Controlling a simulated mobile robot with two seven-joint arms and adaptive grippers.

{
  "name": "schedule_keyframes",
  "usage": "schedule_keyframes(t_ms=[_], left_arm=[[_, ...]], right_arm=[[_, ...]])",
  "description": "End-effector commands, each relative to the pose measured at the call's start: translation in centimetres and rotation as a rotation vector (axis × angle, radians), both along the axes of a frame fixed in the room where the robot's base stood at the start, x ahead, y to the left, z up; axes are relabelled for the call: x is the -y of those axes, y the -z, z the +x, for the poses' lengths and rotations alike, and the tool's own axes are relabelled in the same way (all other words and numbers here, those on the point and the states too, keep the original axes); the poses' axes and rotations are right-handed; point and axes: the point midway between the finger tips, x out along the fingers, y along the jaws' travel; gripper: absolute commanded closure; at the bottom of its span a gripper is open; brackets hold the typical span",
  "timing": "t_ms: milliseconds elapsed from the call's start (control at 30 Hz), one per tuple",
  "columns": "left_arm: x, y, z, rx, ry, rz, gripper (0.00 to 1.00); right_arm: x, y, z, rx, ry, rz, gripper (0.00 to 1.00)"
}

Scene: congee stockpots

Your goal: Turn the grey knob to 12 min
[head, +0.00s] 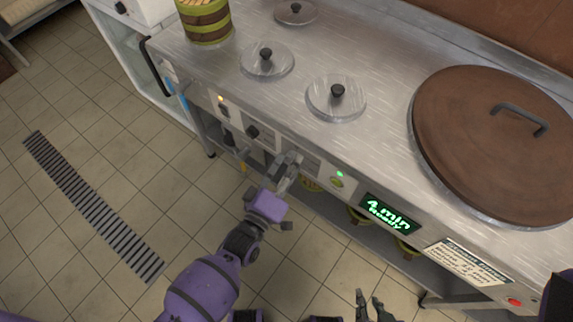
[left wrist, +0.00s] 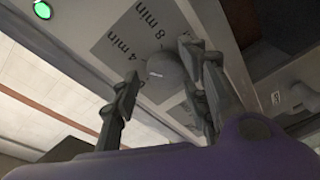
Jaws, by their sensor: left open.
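The grey knob (left wrist: 163,72) shows in the left wrist view between the fingers of my left gripper (left wrist: 160,66), on a grey dial plate (left wrist: 118,48) marked "4 min" and "8 min"; any further mark is hidden or unreadable. The fingers are open on both sides of the knob; contact is unclear. In the head view my left gripper (head: 285,168) is at the stove's front panel and covers the knob. The green display (head: 389,213) reads "4 min" and "Ready". My right gripper (head: 370,302) is open and empty at the bottom edge.
A black knob (head: 253,132) sits left of my left gripper on the panel, and a green button (head: 337,182) right of it. The steel top carries a brown lid (head: 495,140), small lids (head: 336,97) and a wooden bucket (head: 205,20). Tiled floor (head: 110,170) is clear in front.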

Motion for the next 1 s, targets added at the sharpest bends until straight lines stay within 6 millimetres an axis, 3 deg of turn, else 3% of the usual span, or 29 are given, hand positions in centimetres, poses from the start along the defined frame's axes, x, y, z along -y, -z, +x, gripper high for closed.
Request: schedule_keyframes(t_ms=[100,400,767,1000], left_arm=[[0.00,0.00,-0.01,0.000,0.000,0.000,0.58],[0.05,-0.12,-0.03,0.002,0.001,-0.001,0.98],[0.23,-0.22,-0.04,0.042,0.002,0.044,0.98],[0.40,-0.16,-0.10,0.137,0.002,0.171,0.98]], right_arm=[[0.01,0.01,-0.02,0.000,0.000,0.000,0.78],[0.01,0.02,-0.02,-0.001,0.000,0.000,0.78],[0.00,0.23,-0.11,-0.002,-0.001,-0.001,0.78],[-0.02,0.74,-0.31,-0.008,-0.001,0.000,0.78]])
